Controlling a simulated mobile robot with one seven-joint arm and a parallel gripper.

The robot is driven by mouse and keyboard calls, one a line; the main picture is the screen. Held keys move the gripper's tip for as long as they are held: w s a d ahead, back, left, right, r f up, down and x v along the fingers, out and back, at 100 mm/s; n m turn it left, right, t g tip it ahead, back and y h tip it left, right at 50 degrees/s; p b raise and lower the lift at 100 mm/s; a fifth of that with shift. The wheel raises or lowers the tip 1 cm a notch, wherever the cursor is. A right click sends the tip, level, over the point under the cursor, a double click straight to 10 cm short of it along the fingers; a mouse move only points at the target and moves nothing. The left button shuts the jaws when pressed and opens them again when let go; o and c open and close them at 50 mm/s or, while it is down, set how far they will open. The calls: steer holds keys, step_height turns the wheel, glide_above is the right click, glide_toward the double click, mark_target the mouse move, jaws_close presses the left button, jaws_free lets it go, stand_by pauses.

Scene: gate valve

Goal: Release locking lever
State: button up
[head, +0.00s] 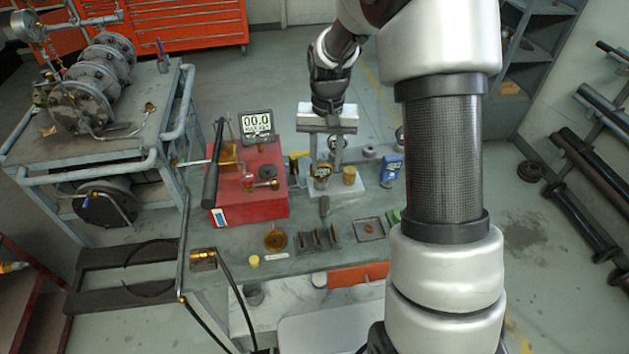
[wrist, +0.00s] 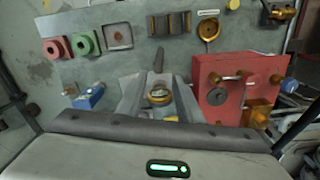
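A small dark grey lever (head: 324,206) points toward the near side of the bench from a round brass-rimmed fitting (head: 322,171) on a pale plate (head: 326,189). It looks like the locking lever. In the wrist view the lever (wrist: 158,61) stands beyond the brass-rimmed fitting (wrist: 159,96). My gripper (head: 325,160) is over the plate, pointing down, with its two fingers apart on either side of the fitting. In the wrist view my gripper (wrist: 159,84) shows nothing held. Whether a finger touches the fitting cannot be told.
A red box (head: 270,200) with brass fittings and a long black handle (head: 213,165) stands left of the plate. A display (head: 257,122) reads 00.0. A blue block (head: 391,168) is to the right. Slotted holders (head: 319,241) and a small tray (head: 370,229) lie nearer.

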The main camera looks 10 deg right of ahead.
mark_target(324, 209)
step_height(324, 209, down, 18)
steer(key=shift+r, duration=0.2)
stand_by(0.4)
